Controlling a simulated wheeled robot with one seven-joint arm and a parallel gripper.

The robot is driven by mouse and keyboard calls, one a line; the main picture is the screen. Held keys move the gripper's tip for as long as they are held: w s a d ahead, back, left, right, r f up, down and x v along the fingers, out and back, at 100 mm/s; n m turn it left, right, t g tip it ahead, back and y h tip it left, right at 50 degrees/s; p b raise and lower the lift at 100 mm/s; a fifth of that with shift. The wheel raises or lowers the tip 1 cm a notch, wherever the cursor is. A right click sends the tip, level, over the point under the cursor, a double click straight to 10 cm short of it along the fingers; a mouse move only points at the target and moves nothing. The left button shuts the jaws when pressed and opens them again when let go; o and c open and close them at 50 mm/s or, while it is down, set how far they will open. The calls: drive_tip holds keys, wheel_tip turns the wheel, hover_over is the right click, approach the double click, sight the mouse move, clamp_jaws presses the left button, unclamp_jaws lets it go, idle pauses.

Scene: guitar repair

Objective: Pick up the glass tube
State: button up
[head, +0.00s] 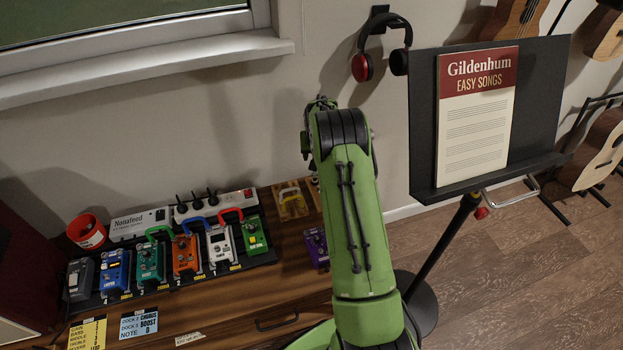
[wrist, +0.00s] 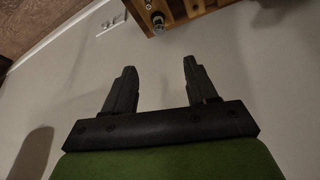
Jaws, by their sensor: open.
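I cannot pick out a glass tube for certain in either view. In the wrist view a small shiny, dark-and-silver upright piece (wrist: 157,20) stands at the edge of a wooden block or rack (wrist: 185,12) at the top; I cannot tell what it is. My gripper (wrist: 159,70) is open, its two black fingers well apart with nothing between them. The fingers point toward the wooden piece and are apart from it.
A wooden cabinet (head: 230,315) carries a pedalboard with several coloured pedals, a red cup (head: 86,232), a purple pedal (head: 316,247) and a tan wooden piece (head: 291,203). A music stand (head: 425,120) with a songbook (head: 477,125) stands right of my arm. Headphones (head: 362,66) hang on the wall.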

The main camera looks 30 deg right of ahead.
drive_tip(key=b, duration=0.3)
hover_over(315, 179)
wheel_tip(315, 179, down, 10)
drive_tip(key=b+x, duration=0.1)
drive_tip(key=x, duration=0.2)
drive_tip(key=b+x, duration=0.1)
drive_tip(key=shift+s+a+f+b, duration=0.1)
drive_tip(key=shift+s+f+b, duration=0.2)
drive_tip(key=shift+f+b, duration=0.05)
drive_tip(key=shift+r, duration=0.1)
drive_tip(key=c, duration=0.9)
